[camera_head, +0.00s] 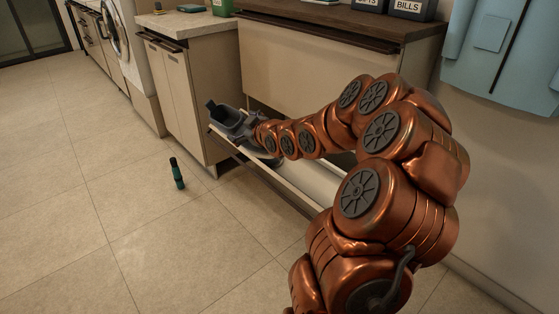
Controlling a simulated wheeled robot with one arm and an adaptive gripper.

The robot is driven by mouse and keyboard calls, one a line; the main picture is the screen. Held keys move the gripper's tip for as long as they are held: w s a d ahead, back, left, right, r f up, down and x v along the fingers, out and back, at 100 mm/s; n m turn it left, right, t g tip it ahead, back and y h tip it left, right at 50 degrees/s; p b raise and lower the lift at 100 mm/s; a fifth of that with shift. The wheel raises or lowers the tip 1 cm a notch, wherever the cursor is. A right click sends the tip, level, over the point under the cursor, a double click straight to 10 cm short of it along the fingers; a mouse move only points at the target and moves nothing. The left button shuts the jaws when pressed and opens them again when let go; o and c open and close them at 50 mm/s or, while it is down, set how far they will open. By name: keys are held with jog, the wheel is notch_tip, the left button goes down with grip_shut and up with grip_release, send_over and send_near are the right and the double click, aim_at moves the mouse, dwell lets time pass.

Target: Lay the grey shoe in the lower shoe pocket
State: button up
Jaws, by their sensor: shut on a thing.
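The grey shoe (228,116) is at the end of my arm, above the left end of the tipped-out lower shoe pocket (285,186). My gripper (240,126) is shut on the shoe; its fingertips are hard to make out against the similar grey. The lower pocket is a pale, long tray tilted out of the cabinet front. My arm hides much of its middle and right part. A small dark shape (266,158) shows in the pocket below my wrist; I cannot tell what it is.
A cabinet (180,75) adjoins the pocket on the left. Labelled boxes (412,9) stand on the dark cabinet top (330,24).

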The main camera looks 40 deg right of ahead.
jog(key=s+d+f+h+b, duration=0.1)
jog(key=s+d+f, duration=0.1)
jog(key=d+f, duration=1)
jog(key=s+d+f+h, duration=0.1)
jog(key=s+d+f, duration=0.2)
jog(key=d+f, duration=1)
jog(key=shift+d+f+b, duration=0.25)
jog(key=shift+f+b, duration=0.1)
jog(key=shift+f, duration=2.2)
jog(key=shift+d, duration=0.1)
